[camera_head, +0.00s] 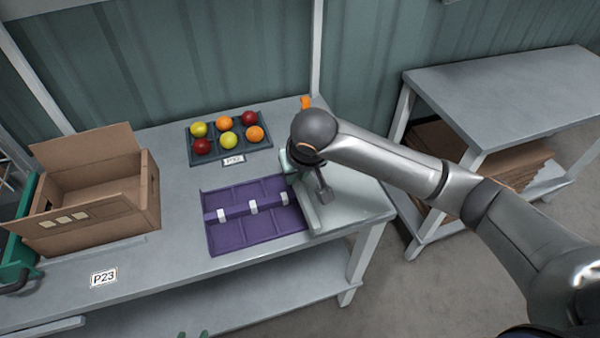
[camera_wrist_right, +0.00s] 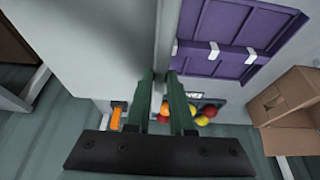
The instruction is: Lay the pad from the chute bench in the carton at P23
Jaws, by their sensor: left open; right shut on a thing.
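The carton (camera_head: 151,190) is brown cardboard, open with its flaps spread, on the left of the bench behind the P23 label (camera_head: 103,277). It also shows at the right of the right wrist view (camera_wrist_right: 284,95). A pale, flat, sheet-like thing, which looks like the pad (camera_head: 350,205), is at the bench's right end. My right gripper (camera_wrist_right: 165,78) is shut on its edge; I cannot tell whether it touches the bench. In the head view my right arm partly hides this grip. My left gripper (camera_head: 193,334) shows only green fingertips at the bottom edge, open and empty.
A purple divided tray (camera_head: 230,238) with white clips lies between carton and pad. Behind it a dark tray (camera_head: 203,159) holds several coloured fruits. A green crate (camera_head: 22,230) stands left of the carton. Another table (camera_head: 500,95) is at right, with flat cardboard below.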

